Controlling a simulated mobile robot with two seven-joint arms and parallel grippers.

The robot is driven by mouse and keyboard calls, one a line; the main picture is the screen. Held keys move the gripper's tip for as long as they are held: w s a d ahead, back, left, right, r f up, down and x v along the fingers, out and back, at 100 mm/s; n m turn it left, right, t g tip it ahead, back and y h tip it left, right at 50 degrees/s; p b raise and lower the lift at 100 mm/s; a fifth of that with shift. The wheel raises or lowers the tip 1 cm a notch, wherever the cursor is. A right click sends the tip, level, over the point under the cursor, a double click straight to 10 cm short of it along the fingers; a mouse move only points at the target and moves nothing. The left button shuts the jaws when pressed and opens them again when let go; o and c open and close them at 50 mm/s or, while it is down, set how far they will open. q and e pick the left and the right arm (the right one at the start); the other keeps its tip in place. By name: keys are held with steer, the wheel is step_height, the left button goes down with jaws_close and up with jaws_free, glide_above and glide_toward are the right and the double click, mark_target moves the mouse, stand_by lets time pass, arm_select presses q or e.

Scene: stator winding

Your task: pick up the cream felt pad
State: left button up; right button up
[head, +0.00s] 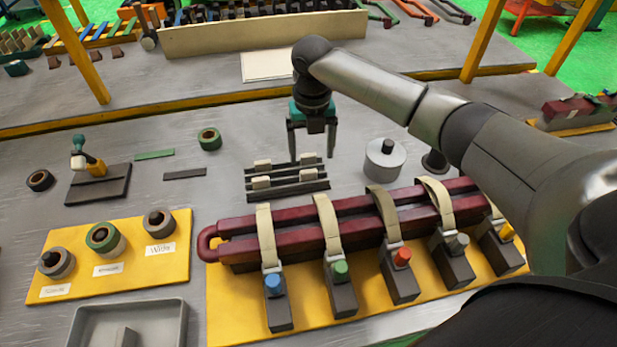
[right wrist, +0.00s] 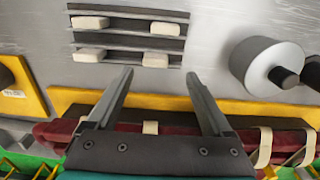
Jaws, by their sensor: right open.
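Several small cream felt pads sit on a dark slatted rack (head: 286,189) in the middle of the table; one is the back left pad (head: 262,165). In the right wrist view the front right cream pad (right wrist: 155,60) lies just beyond the fingertips, and the front left cream pad (right wrist: 88,55) lies to its left. My right gripper (head: 312,157) is open above the rack's back right part. In the right wrist view its two fingers (right wrist: 157,78) are spread with nothing between them. My left gripper is not in view.
A dark red coil bundle (head: 340,233) with cream straps lies on a yellow board just in front of the rack.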

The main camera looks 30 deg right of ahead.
mark_target(308, 171)
steer(key=f, duration=0.5)
steer(key=shift+a+f+b, duration=0.3)
steer(key=shift+a+b, duration=0.05)
steer(key=shift+b, duration=0.05)
steer(key=shift+c, duration=0.2)
jaws_close()
